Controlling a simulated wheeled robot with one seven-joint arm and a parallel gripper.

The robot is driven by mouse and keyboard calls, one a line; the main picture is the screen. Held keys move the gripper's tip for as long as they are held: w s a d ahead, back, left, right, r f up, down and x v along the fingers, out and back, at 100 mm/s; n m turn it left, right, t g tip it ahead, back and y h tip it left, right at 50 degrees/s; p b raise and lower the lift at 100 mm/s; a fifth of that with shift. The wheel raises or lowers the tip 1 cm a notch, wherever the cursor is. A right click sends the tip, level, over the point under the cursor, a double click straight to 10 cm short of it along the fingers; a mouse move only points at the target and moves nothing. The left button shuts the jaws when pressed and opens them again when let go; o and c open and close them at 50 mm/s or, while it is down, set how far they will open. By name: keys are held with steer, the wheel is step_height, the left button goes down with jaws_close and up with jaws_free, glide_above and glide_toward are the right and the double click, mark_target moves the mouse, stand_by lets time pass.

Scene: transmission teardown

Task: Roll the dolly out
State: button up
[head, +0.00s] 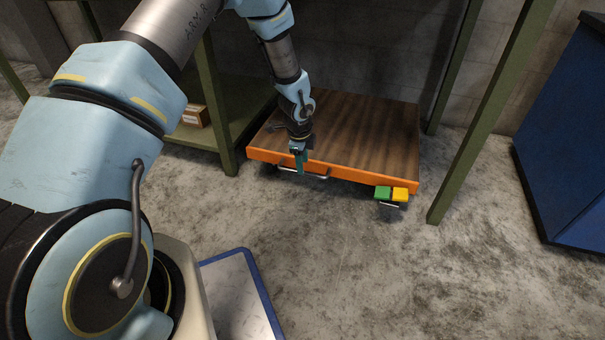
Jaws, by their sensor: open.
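The dolly (365,130) is a low platform with a brown wooden deck and an orange rim. It stands on the floor under a green-legged bench, between its legs. A metal handle (318,176) shows below the front rim. A green block and a yellow block (400,194) sit at its front right corner, above a small metal piece. My gripper (300,166) is open at the dolly's front edge, pointing down, just above and left of the handle. I cannot tell whether it touches the rim. The wheels are mostly hidden.
A green bench leg (480,130) stands right of the dolly, another (216,110) to its left. A small cardboard box (195,116) lies on the low shelf at left. A blue cabinet (565,140) stands at right. The concrete floor (390,270) before the dolly is clear.

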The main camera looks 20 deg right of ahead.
steer(key=shift+w+d+f+b, duration=0.15)
steer(key=shift+f+b, duration=0.1)
steer(key=shift+f, duration=0.6)
steer(key=shift+w+d+f+b, duration=0.1)
steer(key=shift+f+b, duration=0.15)
steer(key=shift+f, duration=0.55)
jaws_close()
